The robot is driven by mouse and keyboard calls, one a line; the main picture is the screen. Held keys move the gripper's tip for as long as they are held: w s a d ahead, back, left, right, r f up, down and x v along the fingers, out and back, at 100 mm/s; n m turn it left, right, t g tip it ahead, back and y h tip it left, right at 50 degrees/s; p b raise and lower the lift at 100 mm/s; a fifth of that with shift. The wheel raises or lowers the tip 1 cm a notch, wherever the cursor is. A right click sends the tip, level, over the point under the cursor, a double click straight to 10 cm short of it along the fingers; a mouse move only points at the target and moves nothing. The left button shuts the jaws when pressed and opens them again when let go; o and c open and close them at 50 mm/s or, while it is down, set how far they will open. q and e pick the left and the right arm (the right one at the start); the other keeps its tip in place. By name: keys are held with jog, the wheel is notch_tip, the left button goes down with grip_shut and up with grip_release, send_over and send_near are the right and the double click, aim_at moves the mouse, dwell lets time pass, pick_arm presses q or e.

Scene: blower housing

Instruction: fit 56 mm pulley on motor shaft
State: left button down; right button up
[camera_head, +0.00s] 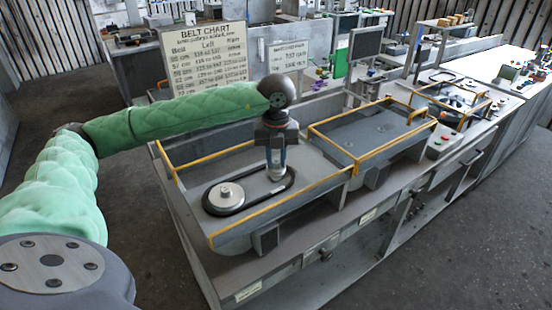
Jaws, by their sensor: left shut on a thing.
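My left gripper (276,165) comes down from above into the nearest housing (188,203), near its right part. It is shut on a small grey round part (277,174), which appears to be the 56 mm pulley. The motor shaft is hidden under the gripper and this part, so I cannot tell whether the part sits on it. A black belt (252,209) forms a long loop in the housing. A larger silver pulley (226,195) sits inside its left end. The held part is at the loop's right end. My right gripper is not in view.
Yellow rails (285,201) edge the housing. A second yellow-railed housing (345,150) stands to the right, with a third beyond it. A belt chart board (205,58) and a smaller sign (288,56) stand behind. Buttons (438,142) sit on the bench's right part.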

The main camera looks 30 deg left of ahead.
pick_arm(q)
jog(key=shift+f+b, duration=0.1)
jog(key=shift+b, duration=0.3)
dwell(0.6)
jog(key=shift+f+b, duration=1)
jog(key=shift+b, duration=0.25)
dwell(0.5)
jog(key=c, duration=1.1)
grip_release()
jog(key=shift+c, duration=0.2)
jog(key=shift+r, duration=0.2)
jog(key=shift+r+p, duration=1.5)
jog(key=shift+r, duration=2.1)
